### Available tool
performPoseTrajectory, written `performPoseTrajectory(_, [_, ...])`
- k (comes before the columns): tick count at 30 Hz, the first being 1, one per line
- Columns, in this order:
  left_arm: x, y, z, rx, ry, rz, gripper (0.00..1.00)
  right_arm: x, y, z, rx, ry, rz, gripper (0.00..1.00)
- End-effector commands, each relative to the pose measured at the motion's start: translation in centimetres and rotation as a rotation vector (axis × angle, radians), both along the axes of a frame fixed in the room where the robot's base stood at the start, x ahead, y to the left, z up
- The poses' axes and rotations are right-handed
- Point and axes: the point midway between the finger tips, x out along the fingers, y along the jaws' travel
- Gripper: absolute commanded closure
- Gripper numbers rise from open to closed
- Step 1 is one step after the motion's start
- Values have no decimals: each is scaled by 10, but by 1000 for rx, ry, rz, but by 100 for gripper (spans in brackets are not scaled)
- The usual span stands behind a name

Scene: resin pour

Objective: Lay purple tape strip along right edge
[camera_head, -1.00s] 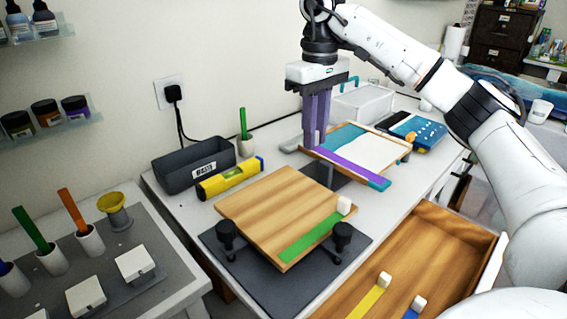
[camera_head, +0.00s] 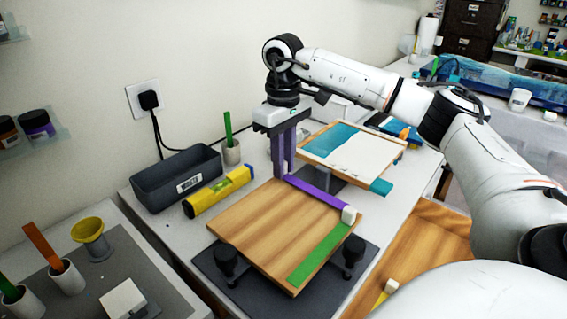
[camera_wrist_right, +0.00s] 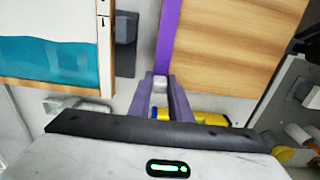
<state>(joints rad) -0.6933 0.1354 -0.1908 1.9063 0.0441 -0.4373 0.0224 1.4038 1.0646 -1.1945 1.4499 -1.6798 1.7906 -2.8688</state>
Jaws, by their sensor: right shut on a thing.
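The wooden board (camera_head: 270,225) stands on a dark base, with a green strip (camera_head: 318,256) along its near-right edge. The purple tape strip (camera_head: 322,194) extends along the board's far-right edge; it also shows beside the board in the wrist view (camera_wrist_right: 168,30). I cannot tell whether it touches the board. My right gripper (camera_head: 284,174) is shut on the white end block (camera_wrist_right: 161,82) of the purple strip, at the board's far corner. A white block (camera_head: 349,214) sits at the near-right corner, where the strips meet. My left gripper is not in view.
Behind the strip stands a framed teal-and-white panel (camera_head: 350,147). A yellow level (camera_head: 218,191) and a dark waste bin (camera_head: 176,178) lie left of the board. A wooden drawer or tray (camera_head: 425,240) is at the right. Black clamp knobs (camera_head: 226,258) stand at the board's front.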

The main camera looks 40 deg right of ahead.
Motion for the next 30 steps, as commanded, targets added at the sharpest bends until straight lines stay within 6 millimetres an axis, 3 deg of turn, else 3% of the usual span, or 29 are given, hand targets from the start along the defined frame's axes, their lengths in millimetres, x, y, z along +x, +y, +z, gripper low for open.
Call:
performPoseTrajectory(11, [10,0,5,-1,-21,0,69,0,0,-8,0,-1,0,100])
performPoseTrajectory(12, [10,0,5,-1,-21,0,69,0,0,-8,0,-2,0,79])
performPoseTrajectory(15, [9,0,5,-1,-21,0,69,0,0,-8,0,-2,0,64])
performPoseTrajectory(24, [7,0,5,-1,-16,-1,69,0,0,-6,0,-2,1,64])
performPoseTrajectory(30, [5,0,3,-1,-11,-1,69,2,1,16,1,-6,1,64])
